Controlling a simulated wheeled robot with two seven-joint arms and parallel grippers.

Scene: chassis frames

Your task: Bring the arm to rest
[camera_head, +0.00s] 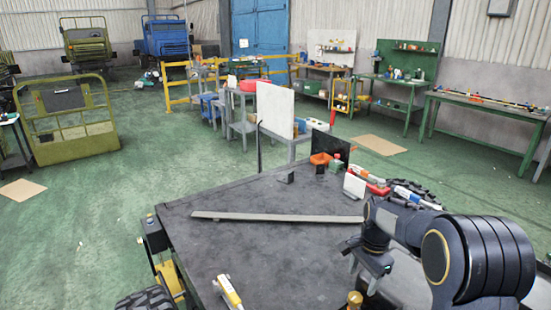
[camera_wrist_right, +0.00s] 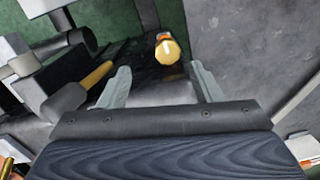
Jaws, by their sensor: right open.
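My right arm comes in from the right in the head view, and its dark gripper (camera_head: 364,278) hangs over the right part of the dark table (camera_head: 240,245). In the right wrist view the two pale fingers of the right gripper (camera_wrist_right: 160,84) stand wide apart with nothing held between them. A yellow-ended cylindrical thing (camera_wrist_right: 168,50) shows beyond the fingers, apart from them. My left gripper is not in view.
A long flat bar (camera_head: 275,217) lies across the table. A yellow-and-white tool (camera_head: 229,291) lies at the front edge. An orange item (camera_head: 321,158), a white block (camera_head: 354,186) and several tools crowd the back right. The table's left middle is clear.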

